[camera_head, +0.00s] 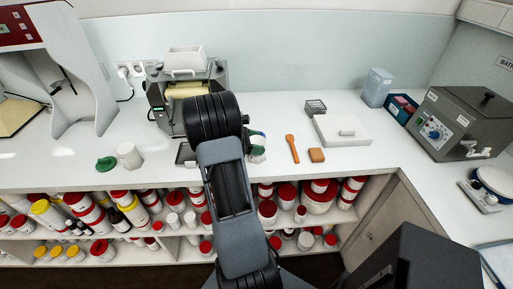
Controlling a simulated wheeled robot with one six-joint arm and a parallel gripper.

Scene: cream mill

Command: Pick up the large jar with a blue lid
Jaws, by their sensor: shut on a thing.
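A white jar (258,152) with a bluish edge at its top shows just right of my arm, at the front of the white counter (350,158). I take it for the large jar with a blue lid. My gripper (250,143) is at this jar and shut on it. My arm hides most of the fingers and the jar's left side. I cannot tell whether the jar touches the counter.
A mill with a roller (186,90) stands behind my arm. A white cup (129,155) and green lid (106,163) lie left. An orange spatula (292,148), brown block (316,155) and white slab (342,130) lie right. Shelves below hold red-lidded jars (319,196).

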